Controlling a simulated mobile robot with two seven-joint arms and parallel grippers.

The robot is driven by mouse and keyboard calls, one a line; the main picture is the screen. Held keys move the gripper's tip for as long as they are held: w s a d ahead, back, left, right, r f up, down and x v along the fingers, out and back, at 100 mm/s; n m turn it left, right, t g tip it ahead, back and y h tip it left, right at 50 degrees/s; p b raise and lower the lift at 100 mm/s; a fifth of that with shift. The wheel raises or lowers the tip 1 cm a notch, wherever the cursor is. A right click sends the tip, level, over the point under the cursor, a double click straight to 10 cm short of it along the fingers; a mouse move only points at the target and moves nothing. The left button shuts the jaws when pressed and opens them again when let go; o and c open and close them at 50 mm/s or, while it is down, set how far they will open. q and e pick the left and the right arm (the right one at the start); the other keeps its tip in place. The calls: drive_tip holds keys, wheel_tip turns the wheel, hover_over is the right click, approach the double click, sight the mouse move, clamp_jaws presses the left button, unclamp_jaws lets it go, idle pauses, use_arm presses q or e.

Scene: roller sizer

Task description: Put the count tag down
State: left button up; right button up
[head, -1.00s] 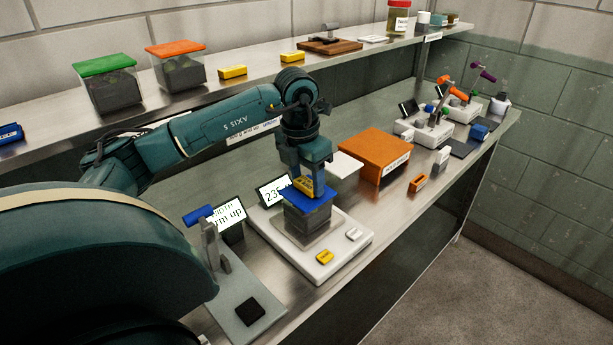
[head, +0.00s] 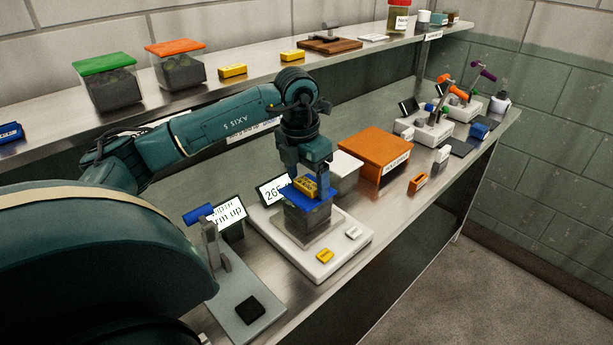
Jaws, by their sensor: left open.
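A yellow block (head: 306,188), which looks like the count tag, lies on the blue lid (head: 321,200) of a dark-filled container (head: 307,221). The container stands on the white scale (head: 345,257), whose display (head: 275,191) starts with "26"; the rest is hidden. My left gripper (head: 309,174) is open, pointing down just above the yellow block. Its fingers partly overlap the block, so I cannot tell whether they still touch it. My right gripper is out of view.
A "warm up" display (head: 229,212) is at left.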

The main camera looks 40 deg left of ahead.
use_arm(q)
wheel_tip(320, 180, up, 12)
drive_tip(key=s, duration=0.1)
drive_tip(key=shift+s, duration=0.2)
drive_tip(key=shift+f, duration=0.15)
idle(0.4)
